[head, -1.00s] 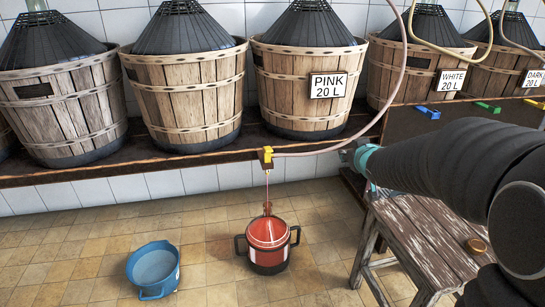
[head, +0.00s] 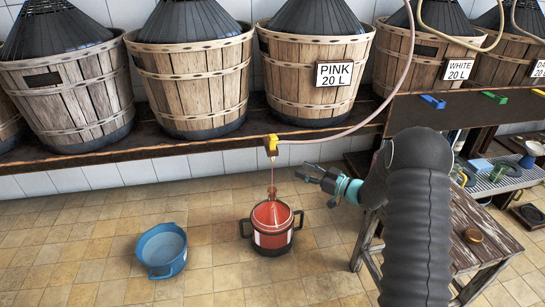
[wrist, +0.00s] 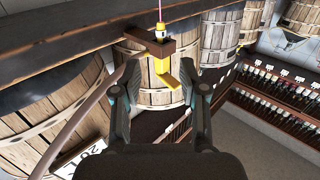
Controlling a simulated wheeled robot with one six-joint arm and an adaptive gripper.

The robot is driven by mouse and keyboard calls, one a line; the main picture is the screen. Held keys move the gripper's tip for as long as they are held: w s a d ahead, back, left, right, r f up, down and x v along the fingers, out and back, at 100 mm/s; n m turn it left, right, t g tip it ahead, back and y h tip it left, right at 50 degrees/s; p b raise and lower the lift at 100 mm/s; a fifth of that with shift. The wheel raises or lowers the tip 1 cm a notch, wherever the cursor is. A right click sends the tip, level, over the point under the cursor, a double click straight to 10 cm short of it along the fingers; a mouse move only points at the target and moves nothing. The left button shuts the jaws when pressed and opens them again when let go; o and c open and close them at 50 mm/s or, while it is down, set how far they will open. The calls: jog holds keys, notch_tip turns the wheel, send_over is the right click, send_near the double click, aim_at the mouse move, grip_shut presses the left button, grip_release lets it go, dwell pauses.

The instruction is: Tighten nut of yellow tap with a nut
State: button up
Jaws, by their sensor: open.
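The yellow tap (head: 271,145) is on the shelf's front edge, with the pink hose running to it. A thin pink stream falls from it into a red funnel (head: 271,215) on a dark-handled pot (head: 272,241) on the floor. In the wrist view the tap (wrist: 162,36) appears upside down, with a brown block and a yellow lever-like part below it. I cannot pick out its nut clearly. My gripper (head: 303,173) is open and empty, to the right of and slightly below the tap. In the wrist view the tap lies ahead, between the fingers (wrist: 165,82), apart from them.
Wooden-slat demijohn baskets (head: 193,80) line the shelf (head: 170,145) above. A blue tub (head: 158,250) is on the floor at left. A worn wooden table (head: 465,215) is at right under my arm.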

aim_at(272, 157)
jog(key=x, duration=1.3)
jog(key=shift+w+a, duration=0.15)
jog(key=shift+a, duration=0.15)
grip_shut()
